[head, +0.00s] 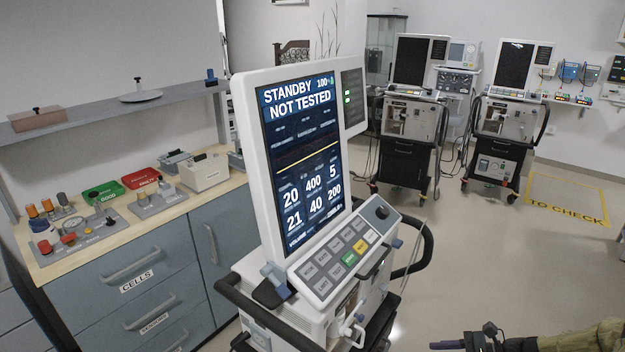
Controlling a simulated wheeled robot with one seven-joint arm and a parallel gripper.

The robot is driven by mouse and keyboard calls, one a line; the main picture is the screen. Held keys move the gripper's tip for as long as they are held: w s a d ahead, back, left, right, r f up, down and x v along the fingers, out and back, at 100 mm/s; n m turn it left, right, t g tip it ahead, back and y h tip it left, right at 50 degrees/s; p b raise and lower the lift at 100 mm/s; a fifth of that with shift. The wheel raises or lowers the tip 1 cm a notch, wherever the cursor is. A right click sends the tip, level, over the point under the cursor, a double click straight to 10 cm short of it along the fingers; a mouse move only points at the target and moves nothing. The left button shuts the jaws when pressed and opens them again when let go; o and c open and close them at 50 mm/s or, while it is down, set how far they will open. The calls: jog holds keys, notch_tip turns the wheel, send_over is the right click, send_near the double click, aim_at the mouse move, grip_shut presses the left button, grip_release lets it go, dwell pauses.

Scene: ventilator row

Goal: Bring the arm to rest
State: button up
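My arm enters at the bottom right corner of the head view, and my gripper (470,342) lies low at the picture's bottom edge, pointing left. A dark, purplish finger-like part shows at its left end. The rest of the gripper is cut off by the frame, so its opening and anything between its fingers cannot be seen. It appears to the right of the near ventilator (325,255), with bare floor visible between them in the picture. The ventilator's screen (303,160) reads "STANDBY", "NOT TESTED" and "100%".
A counter (120,235) with drawers stands at left, bearing green (103,192) and red (140,178) trays and small parts. A shelf (110,112) hangs above. Two dark-screened ventilators (410,125) (510,120) stand behind. The floor (480,255) at right is clear, with a yellow "TO CHECK" marking (566,214).

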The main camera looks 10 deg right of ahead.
jog(key=s+a+r+n+g+h+p, duration=0.1)
jog(key=s+a+r+n+h+p, duration=0.1)
jog(key=a+r+n+h, duration=0.4)
jog(key=s+a+r+n+g+h+p, duration=0.1)
jog(key=a+r+n+h+p, duration=0.3)
jog(key=a+r+n, duration=1.2)
jog(key=shift+s+a+g+h+p, duration=0.4)
jog(key=shift+a+g+h, duration=0.35)
jog(key=shift+h, duration=0.45)
jog(key=shift+s, duration=0.1)
